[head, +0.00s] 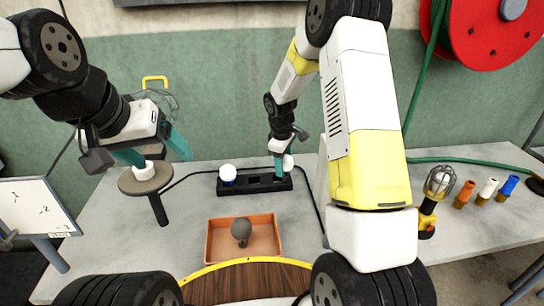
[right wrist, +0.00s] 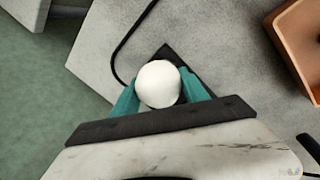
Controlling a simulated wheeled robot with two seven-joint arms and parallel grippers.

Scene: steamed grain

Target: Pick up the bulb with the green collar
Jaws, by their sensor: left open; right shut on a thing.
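A white round bulb (right wrist: 158,84) is between the teal fingers of my right gripper (right wrist: 164,98) in the right wrist view. In the head view my right gripper (head: 281,168) is shut on this bulb (head: 288,161), at the right end of the black holder (head: 258,188). The bulb's collar is hidden, so I cannot see its colour. I cannot tell whether the bulb is clear of the holder. Another white bulb with a blue collar (head: 228,175) stands upright at the holder's left end. My left gripper (head: 153,155) is open above the round stand (head: 130,183).
A white piece (head: 143,171) sits on the round stand. An orange tray (head: 212,246) holds a grey bulb (head: 241,230). A caged lamp (head: 439,184) and orange, white and blue cylinders (head: 487,191) stand at right. A dark cable runs behind the holder. The table between tray and lamp is partly hidden by my right arm.

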